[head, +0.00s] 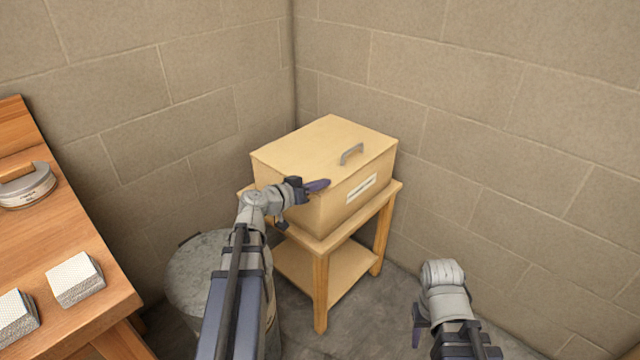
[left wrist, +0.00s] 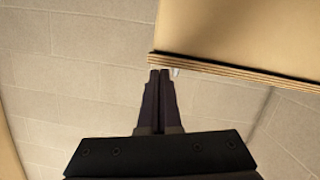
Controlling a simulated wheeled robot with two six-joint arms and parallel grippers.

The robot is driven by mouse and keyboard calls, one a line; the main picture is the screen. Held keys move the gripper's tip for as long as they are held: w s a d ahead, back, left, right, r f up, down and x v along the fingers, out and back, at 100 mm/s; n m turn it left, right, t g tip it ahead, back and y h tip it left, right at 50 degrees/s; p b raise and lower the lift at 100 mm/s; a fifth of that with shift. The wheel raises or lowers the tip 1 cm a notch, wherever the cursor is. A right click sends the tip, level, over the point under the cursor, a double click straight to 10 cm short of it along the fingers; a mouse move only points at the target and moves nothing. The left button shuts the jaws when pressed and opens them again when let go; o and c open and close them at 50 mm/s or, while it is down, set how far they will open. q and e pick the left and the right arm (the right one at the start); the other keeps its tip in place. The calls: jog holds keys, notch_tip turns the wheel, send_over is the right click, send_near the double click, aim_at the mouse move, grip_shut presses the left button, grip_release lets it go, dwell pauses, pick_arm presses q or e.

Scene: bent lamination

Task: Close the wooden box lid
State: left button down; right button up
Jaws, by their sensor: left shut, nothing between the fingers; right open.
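The wooden box (head: 345,205) is pale wood with a white label on its front. Its lid (head: 320,145) lies flat across the top in the head view, with no clear gap along the front edge, and carries a grey handle (head: 351,153). My left gripper (head: 326,185) is shut and empty at the front of the box, near the lid's front edge. In the left wrist view its fingertips (left wrist: 160,72) are beside a layered plywood edge (left wrist: 235,73); contact cannot be told. My right gripper (head: 416,338) is low at the right, away from the box, partly hidden by its wrist.
The box stands on a small wooden table (head: 320,285) in a corner of block walls. A grey metal bin (head: 195,280) stands left of it, partly behind my left arm. A workbench (head: 60,240) at the left holds a sander (head: 28,187) and white-topped blocks (head: 74,278).

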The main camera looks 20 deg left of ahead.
pick_arm(q)
jog(key=shift+d+f, duration=0.1)
jog(key=shift+f, duration=0.45)
jog(key=shift+s+b, duration=0.1)
jog(key=shift+b, duration=0.25)
jog(key=shift+s+d+f, duration=0.1)
